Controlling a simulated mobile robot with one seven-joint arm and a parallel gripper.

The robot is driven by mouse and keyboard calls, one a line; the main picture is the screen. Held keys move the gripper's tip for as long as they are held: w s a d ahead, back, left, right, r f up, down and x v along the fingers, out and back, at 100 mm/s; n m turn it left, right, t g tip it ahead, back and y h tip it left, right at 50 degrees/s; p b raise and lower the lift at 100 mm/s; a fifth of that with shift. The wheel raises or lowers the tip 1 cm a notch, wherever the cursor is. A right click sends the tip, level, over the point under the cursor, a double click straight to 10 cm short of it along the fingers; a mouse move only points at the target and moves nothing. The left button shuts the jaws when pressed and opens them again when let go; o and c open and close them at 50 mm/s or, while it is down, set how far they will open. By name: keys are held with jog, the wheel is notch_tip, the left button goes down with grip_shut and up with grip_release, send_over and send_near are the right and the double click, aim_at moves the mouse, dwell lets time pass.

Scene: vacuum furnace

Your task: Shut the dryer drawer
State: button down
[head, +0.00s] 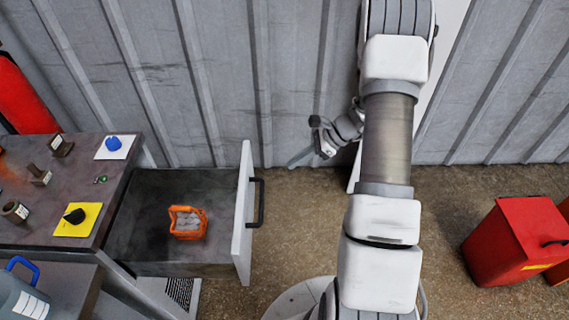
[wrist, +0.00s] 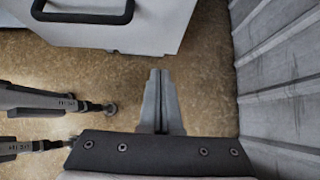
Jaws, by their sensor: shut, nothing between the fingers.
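The dryer drawer (head: 243,215) stands pulled out to the right from under the dark worktop, showing its dark inside and white front panel. Its black handle (head: 260,202) faces right, toward my arm. An orange basket (head: 187,222) with grey pieces sits in the drawer. My gripper (head: 294,162) is shut and empty, up and to the right of the handle and apart from it. In the wrist view, the shut fingers (wrist: 158,75) point toward the floor area beside the drawer front (wrist: 130,30), whose handle (wrist: 85,16) shows at the top left.
The worktop (head: 95,170) at left carries a blue item on a white card, a black item on a yellow card and several small parts. A ribbed metal wall (head: 215,80) runs behind. A red bin (head: 520,240) stands at right. Brown floor (head: 290,225) lies clear beside the drawer.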

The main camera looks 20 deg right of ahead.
jog(key=w+a+f+b, duration=0.1)
jog(key=w+a+f, duration=0.2)
jog(key=a, duration=0.6)
jog(key=shift+w+a+f, duration=0.2)
jog(key=shift+f, duration=1.2)
jog(key=w+a, duration=0.3)
jog(key=a, duration=0.6)
jog(key=w+a, duration=0.3)
jog(key=a, duration=0.6)
jog(key=w+a+b, duration=0.1)
jog(key=w+a, duration=0.3)
jog(key=a, duration=0.5)
jog(key=shift+a, duration=0.45)
jog(key=shift+a+r, duration=0.15)
